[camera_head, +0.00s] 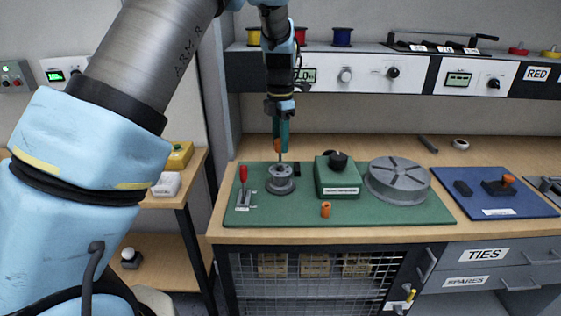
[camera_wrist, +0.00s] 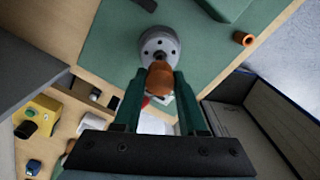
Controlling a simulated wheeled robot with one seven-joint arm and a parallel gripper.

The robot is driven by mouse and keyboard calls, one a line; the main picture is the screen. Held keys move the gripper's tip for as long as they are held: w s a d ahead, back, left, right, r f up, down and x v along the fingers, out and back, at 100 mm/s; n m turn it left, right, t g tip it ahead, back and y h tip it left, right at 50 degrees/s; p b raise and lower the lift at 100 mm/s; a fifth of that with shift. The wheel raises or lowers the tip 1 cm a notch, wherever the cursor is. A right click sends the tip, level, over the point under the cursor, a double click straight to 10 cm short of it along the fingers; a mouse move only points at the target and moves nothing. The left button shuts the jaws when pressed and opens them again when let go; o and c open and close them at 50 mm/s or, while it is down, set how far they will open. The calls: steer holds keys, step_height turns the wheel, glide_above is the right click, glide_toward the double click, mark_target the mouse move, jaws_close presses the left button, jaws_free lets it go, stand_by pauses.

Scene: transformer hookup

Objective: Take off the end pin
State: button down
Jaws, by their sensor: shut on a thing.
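The end pin (camera_head: 277,146) has an orange head and a thin dark shaft pointing down. My gripper (camera_head: 281,143) is shut on its orange head, above the grey flanged spool (camera_head: 281,182) on the green mat. The shaft's lower end meets the spool's top in the picture; I cannot tell whether it is still inside.
A small orange piece (camera_head: 326,210) stands on the green mat (camera_head: 300,213). A red-handled clamp (camera_head: 243,190) is left of the spool. A green box with a black knob (camera_head: 338,176) and a grey slotted disc (camera_head: 398,180) are right. A shelf of instruments (camera_head: 380,70) hangs behind.

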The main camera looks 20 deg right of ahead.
steer(key=shift+r+p, duration=1.95)
steer(key=shift+r, duration=0.45)
steer(key=shift+f, duration=0.1)
